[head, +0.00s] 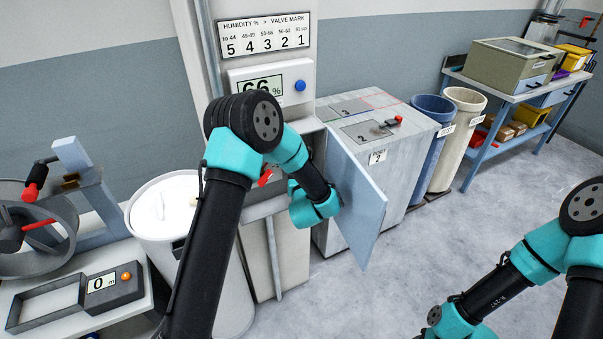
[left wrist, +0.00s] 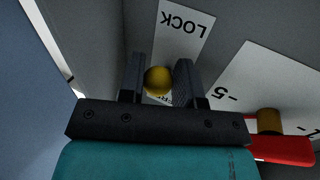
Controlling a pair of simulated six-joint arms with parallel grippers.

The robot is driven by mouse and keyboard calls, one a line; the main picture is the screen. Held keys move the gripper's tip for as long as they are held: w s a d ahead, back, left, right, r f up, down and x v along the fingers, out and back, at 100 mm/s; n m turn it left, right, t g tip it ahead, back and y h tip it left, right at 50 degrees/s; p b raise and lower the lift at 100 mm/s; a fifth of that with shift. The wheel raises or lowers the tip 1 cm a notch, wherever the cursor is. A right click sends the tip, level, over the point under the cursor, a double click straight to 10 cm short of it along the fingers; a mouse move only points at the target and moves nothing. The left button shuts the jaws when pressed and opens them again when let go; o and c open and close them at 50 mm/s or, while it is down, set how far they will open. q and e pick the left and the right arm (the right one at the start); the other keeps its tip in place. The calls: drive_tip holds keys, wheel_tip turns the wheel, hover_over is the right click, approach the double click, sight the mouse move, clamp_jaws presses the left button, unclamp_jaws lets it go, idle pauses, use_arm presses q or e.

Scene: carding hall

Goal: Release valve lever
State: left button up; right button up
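My left gripper (left wrist: 159,75) is inside the open cabinet; in the head view my own arm hides its fingers. In the left wrist view its two fingers lie close on both sides of a round yellow knob (left wrist: 157,80), seemingly touching it. A white label (left wrist: 185,28) reading LOCK is above the knob; lettering below it is mostly covered. The red valve lever (left wrist: 285,150) with a brass piece is to the right, beside a scale plate (left wrist: 262,85) showing a 5. Some red of it shows in the head view (head: 265,178).
The blue cabinet door (head: 355,195) stands open right of my left arm. A humidity chart (head: 264,36) hangs above a display (head: 262,85) reading about 66 %, partly hidden. A white bin (head: 160,210) stands left. A grey cabinet (head: 350,110) stands behind the door.

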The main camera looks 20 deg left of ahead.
use_arm(q)
drive_tip(key=c, duration=0.4)
drive_tip(key=shift+r, duration=0.15)
drive_tip(key=g, duration=0.1)
drive_tip(key=r+n+g+h, duration=0.1)
drive_tip(key=shift+s+d+r+g, duration=0.1)
drive_tip(key=shift+s+d+g, duration=0.1)
drive_tip(key=shift+g, duration=0.2)
drive_tip(key=shift+r+n+g+h, duration=0.35)
drive_tip(key=shift+g+h, duration=0.2)
drive_tip(key=shift+g, duration=0.15)
drive_tip(key=shift+r+n+g+h, duration=0.3)
drive_tip(key=shift+g+h, duration=0.25)
drive_tip(key=shift+g, duration=0.15)
drive_tip(key=shift+s+d, duration=0.1)
drive_tip(key=o, duration=0.9)
drive_tip(key=shift+o, duration=0.2)
